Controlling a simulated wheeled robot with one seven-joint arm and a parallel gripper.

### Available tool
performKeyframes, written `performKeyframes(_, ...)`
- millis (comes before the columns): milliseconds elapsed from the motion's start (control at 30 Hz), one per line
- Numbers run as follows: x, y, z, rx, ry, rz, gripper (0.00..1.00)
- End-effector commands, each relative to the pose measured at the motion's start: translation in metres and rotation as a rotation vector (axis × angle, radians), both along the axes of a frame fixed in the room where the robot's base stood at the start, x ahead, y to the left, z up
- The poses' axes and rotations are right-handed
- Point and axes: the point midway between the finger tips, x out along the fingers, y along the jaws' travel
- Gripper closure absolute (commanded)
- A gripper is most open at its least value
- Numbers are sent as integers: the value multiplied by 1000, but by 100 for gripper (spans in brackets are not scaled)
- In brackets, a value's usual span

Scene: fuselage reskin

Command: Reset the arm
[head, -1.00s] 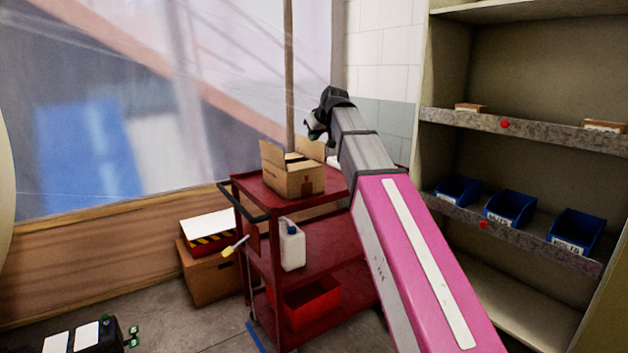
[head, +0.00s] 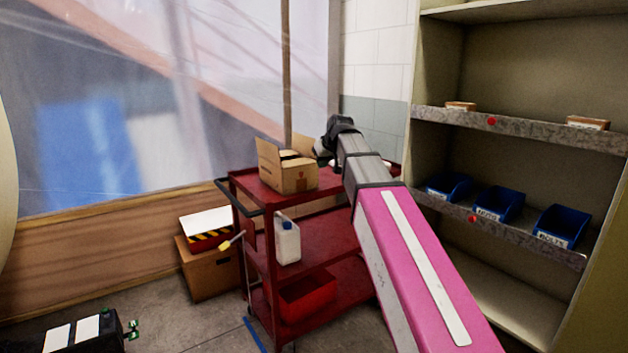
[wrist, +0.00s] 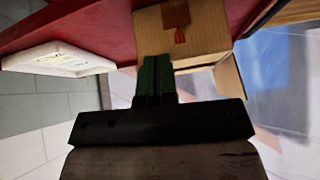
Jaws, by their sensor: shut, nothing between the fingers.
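My gripper shows in the wrist view (wrist: 155,70) with its two dark green fingers together and nothing between them. Beyond its fingertips is an open cardboard box (wrist: 200,30) on a red cart (wrist: 85,22). In the head view my pink and grey arm reaches toward the red cart (head: 335,222), and its dark wrist end is beside and above the cart's top. The gripper fingers are hidden there. The open cardboard box (head: 290,178) sits on the cart's top shelf, left of the wrist.
A shelf unit (head: 520,132) with blue bins (head: 498,205) stands at the right. A white jug (head: 287,242) and a red bin (head: 308,292) are on the cart's lower shelves. A cardboard box (head: 212,270) is on the floor at left. A white tray (wrist: 45,60) lies near the gripper.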

Motion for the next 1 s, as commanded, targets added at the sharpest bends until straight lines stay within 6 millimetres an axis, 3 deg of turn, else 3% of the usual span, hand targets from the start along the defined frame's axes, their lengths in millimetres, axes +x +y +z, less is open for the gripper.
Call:
performKeyframes(267, -31, -37, -108, -31, 128, -96, 100)
performKeyframes(467, -65, -66, -189, -60, 233, -176, 100)
performKeyframes(700, -118, -100, -275, -96, 355, -271, 100)
performKeyframes(1000, -197, -137, -366, -148, 501, -384, 100)
